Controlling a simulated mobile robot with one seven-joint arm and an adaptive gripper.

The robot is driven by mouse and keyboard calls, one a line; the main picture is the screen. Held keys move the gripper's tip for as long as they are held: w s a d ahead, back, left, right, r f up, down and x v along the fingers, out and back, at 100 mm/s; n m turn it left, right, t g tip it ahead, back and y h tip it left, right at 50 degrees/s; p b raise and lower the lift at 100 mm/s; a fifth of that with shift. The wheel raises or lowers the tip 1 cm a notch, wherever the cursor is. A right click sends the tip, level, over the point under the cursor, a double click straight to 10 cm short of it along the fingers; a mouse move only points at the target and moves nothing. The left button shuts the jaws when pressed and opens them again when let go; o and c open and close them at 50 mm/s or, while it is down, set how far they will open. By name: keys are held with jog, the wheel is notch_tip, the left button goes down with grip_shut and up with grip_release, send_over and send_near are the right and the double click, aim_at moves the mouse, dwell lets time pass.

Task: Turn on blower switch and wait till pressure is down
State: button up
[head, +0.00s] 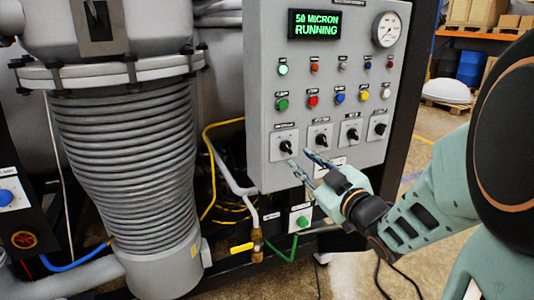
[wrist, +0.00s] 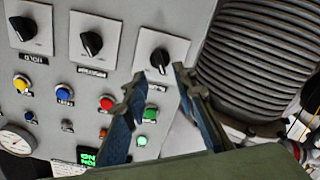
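The grey control panel (head: 258,90) carries a row of black rotary switches. Their labels are too small to read, so I cannot tell which is the blower switch. The leftmost switch (head: 285,146) and the one beside it (head: 320,140) are nearest my gripper (head: 300,158). My gripper is open and empty, just below and in front of them. In the wrist view, turned over, the leftmost switch (wrist: 159,59) shows just past and between the open fingertips (wrist: 160,78), apparently not touched. The green display (head: 314,24) reads "50 MICRON RUNNING". A round pressure gauge (head: 387,30) sits right of it; its reading is unclear.
Coloured push buttons (head: 313,101) and small lamps (head: 283,69) sit above the switches. A ribbed grey bellows (head: 125,160) stands left of the panel. A green-button box (head: 301,220) and a yellow-handled valve (head: 242,247) are below.

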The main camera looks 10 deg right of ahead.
aim_at(289, 150)
jog(key=x, duration=0.6)
jog(key=shift+w, duration=0.25)
grip_shut()
